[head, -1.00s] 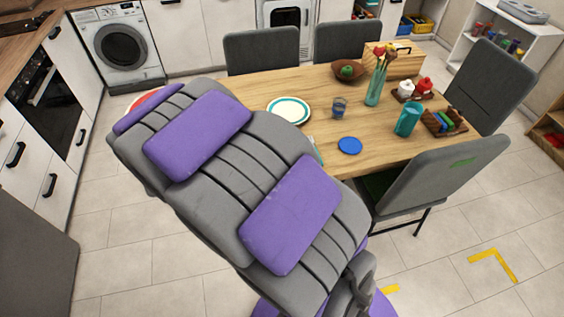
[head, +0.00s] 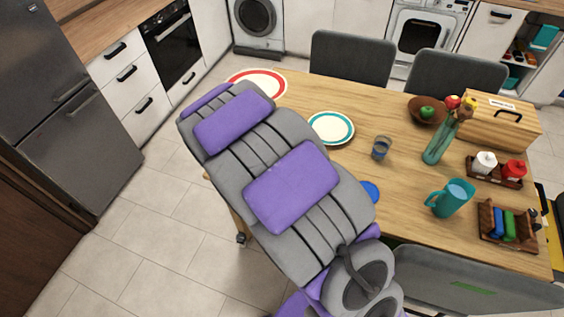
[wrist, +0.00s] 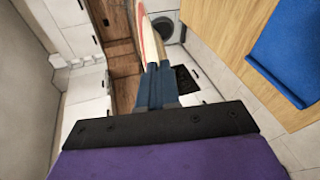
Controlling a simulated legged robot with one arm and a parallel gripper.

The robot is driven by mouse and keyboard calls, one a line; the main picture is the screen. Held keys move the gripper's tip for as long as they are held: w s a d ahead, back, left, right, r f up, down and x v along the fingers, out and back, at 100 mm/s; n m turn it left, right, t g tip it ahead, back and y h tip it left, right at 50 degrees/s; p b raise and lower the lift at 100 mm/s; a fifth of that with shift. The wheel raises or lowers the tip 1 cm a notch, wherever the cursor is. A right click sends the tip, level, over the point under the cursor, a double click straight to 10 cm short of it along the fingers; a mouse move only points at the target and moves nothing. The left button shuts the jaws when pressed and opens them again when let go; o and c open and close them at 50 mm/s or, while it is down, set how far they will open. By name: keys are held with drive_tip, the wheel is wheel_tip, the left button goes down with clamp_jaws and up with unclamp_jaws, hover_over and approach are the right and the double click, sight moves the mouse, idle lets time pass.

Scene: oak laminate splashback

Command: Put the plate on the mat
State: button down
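A white plate with a red rim (head: 262,80) is at the far end of my arm in the head view, above the floor near the table's left end. In the wrist view the red-rimmed plate (wrist: 149,38) stands edge-on between the blue fingers of my gripper (wrist: 155,70), which is shut on it. The head view hides the fingers behind my arm. A blue mat with straight edges (wrist: 291,50) lies on the table near its edge, right of my gripper in the wrist view.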

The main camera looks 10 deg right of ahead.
drive_tip(key=w+a+f+h, duration=0.2)
drive_tip(key=w+a+f, duration=0.1)
drive_tip(key=a+f, duration=0.8)
wheel_tip(320, 180, down, 9)
drive_tip(key=s+m+g+p, duration=0.1)
drive_tip(key=s+m, duration=0.1)
drive_tip(key=s, duration=0.1)
drive_tip(key=s+a+f+h, duration=0.1)
drive_tip(key=s+a+f, duration=0.3)
drive_tip(key=a+f, duration=0.35)
drive_tip(key=shift+m, duration=0.3)
drive_tip(key=d, duration=0.4)
drive_tip(key=s+d+b, duration=0.1)
drive_tip(key=d, duration=0.9)
drive_tip(key=shift+s+f, duration=0.2)
drive_tip(key=shift+f, duration=0.2)
drive_tip(key=shift+s+d+f+b, duration=0.1)
drive_tip(key=shift+d+b, duration=0.2)
drive_tip(key=shift+b, duration=0.15)
drive_tip(key=shift+s+f, duration=0.1)
drive_tip(key=shift+s, duration=0.1)
drive_tip(key=shift+d, duration=0.1)
